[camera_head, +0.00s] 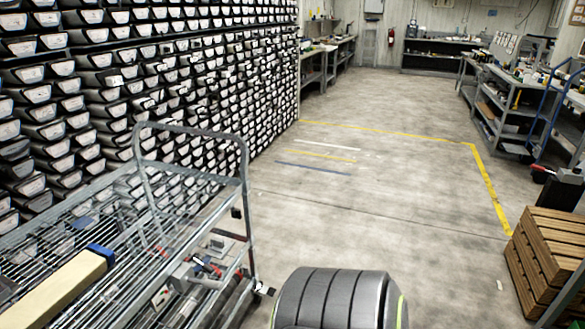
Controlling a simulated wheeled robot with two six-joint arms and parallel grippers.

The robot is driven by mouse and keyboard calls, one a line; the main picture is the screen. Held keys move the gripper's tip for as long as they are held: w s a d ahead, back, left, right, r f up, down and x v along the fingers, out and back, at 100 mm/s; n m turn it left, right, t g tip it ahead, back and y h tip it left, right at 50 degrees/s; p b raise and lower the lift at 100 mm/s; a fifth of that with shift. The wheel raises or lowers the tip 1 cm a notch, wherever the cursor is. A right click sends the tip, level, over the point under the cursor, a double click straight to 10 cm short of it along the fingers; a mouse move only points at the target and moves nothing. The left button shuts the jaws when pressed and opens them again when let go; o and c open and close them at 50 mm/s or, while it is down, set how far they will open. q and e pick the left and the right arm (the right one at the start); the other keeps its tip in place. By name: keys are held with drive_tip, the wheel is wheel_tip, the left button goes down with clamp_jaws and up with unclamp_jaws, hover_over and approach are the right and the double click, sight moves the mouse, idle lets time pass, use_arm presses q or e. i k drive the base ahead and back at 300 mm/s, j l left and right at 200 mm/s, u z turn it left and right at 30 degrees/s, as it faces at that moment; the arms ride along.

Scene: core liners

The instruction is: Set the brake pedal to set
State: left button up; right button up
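A grey wire-mesh cart (246,205) with a tall looped handle stands at the lower left, beside the shelf wall. Near the floor at its right corner is a small black and white part with a red bit (264,290). It may be the brake pedal, but it is too small to tell, and I cannot see whether it is set. The rest of the cart's lower part is cut off or hidden by its own mesh and frame. Neither of my grippers is in view.
A pale wooden beam (60,290) with a blue end lies on the cart. Shelves of black core liners (200,80) fill the left wall. Slatted wooden crates (545,255) stand at right. The concrete floor (400,210) between is open, with yellow lines (490,190).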

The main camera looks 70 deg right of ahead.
sight(269, 291)
drive_tip(key=z, duration=2.15)
drive_tip(key=i+l+u, duration=0.35)
drive_tip(key=i+l, duration=0.2)
drive_tip(key=i+l+u, duration=0.2)
drive_tip(key=l, duration=0.3)
drive_tip(key=i+l+u, duration=0.2)
drive_tip(key=i+l, duration=0.1)
drive_tip(key=l, duration=0.1)
